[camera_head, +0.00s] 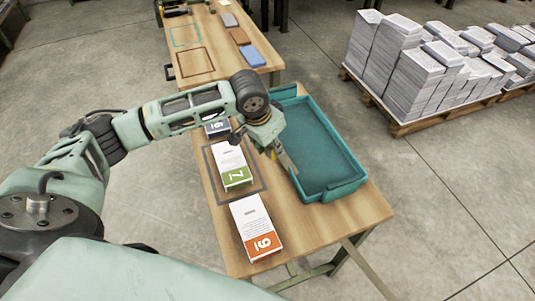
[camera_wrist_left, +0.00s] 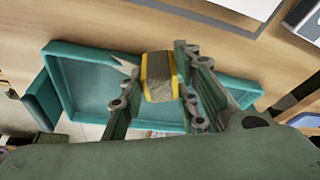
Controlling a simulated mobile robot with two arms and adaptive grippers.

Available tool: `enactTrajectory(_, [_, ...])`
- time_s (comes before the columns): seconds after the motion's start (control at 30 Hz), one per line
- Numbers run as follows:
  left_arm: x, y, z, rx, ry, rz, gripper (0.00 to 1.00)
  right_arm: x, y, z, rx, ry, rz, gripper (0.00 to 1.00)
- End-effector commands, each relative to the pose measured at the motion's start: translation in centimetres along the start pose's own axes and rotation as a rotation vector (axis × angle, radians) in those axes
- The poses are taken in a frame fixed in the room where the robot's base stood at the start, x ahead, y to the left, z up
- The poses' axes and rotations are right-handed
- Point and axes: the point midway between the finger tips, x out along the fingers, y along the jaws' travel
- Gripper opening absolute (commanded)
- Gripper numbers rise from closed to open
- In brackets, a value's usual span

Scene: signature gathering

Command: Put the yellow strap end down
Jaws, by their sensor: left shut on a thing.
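My left gripper (camera_head: 283,158) is above the wooden table, at the left side of the teal tray (camera_head: 349,186). In the left wrist view its two fingers (camera_wrist_left: 158,84) are shut on a short piece with yellow edges and a grey-brown middle, which I take for the yellow strap end (camera_wrist_left: 145,70). The teal tray (camera_wrist_left: 84,90) shows behind it there and looks empty. In the head view the held piece is mostly hidden by the gripper. I cannot tell how high it is above the table. My right gripper is in neither view.
A second table (camera_head: 217,62) stands beyond. A pallet (camera_head: 405,127) of paper stacks is at right.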

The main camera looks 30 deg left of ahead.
Motion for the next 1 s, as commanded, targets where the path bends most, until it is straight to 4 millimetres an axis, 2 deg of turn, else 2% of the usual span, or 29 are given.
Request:
enactTrajectory(0.1, [0.4,-0.9,0.9,0.0,0.0,-0.001,0.01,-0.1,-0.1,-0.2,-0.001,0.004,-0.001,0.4])
enactTrajectory(0.23, [1.0,-1.0,1.2,0.0,0.0,0.001,0.01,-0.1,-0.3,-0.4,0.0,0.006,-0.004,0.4])
enactTrajectory(0.5, [4.3,-0.9,2.2,0.001,0.001,0.001,0.01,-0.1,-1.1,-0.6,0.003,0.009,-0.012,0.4])
enactTrajectory(0.83, [4.5,-0.9,2.3,0.0,0.0,0.001,0.01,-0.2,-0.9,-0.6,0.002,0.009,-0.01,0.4])
enactTrajectory(0.87, [4.6,-0.9,2.3,0.0,0.0,0.001,0.3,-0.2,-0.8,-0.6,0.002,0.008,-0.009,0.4])
enactTrajectory(1.0, [4.6,-1.0,2.3,0.001,0.0,0.0,0.42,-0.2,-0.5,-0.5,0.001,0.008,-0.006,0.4])
